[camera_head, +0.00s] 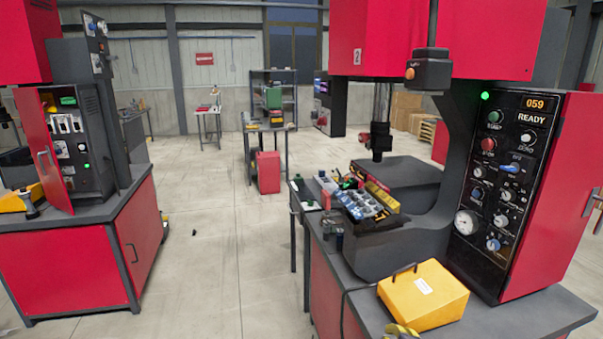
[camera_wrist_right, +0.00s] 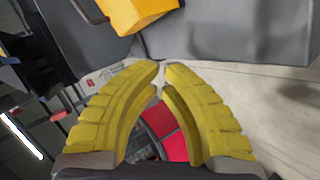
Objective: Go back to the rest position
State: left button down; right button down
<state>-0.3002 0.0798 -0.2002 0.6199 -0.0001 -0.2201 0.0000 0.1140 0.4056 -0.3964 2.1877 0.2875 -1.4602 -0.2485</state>
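My right gripper (camera_wrist_right: 162,70) fills the middle of the right wrist view. Its two curved yellow fingers bow outward, and their tips come together with hardly any gap. Nothing is held between them. In the head view only a small yellow part of my right gripper (camera_head: 401,331) shows at the bottom edge, just in front of the yellow box. My left gripper is in neither view.
A yellow box with a handle (camera_head: 423,295) stands on the right machine's dark bench (camera_head: 510,325); it shows near the top of the wrist view (camera_wrist_right: 138,12). A control panel (camera_head: 505,170) reads READY. A tray of parts (camera_head: 362,205) lies farther back. Open floor (camera_head: 215,260) lies left.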

jog(key=s+d+f+m+g+h, duration=0.1)
jog(key=s+d+f+m+g, duration=0.15)
jog(key=s, duration=0.75)
jog(key=s+d+f+m+g+h, duration=0.1)
jog(key=s+d+f+m+h, duration=0.2)
jog(key=s, duration=0.6)
jog(key=s+d+f+m+g, duration=0.15)
jog(key=s+f, duration=0.35)
jog(key=s, duration=0.5)
jog(key=s+a+f+g+y, duration=0.1)
jog(key=a+f+y, duration=0.15)
jog(key=f, duration=1.25)
jog(key=s+a+f+g+y, duration=0.1)
jog(key=s+a+f+g, duration=0.15)
jog(key=f, duration=1.35)
jog(key=s+f+m+g+y, duration=0.1)
jog(key=s+f+m+g, duration=0.1)
jog(key=s+f, duration=1.8)
jog(key=shift+s+m, duration=0.45)
jog(key=shift+m, duration=0.25)
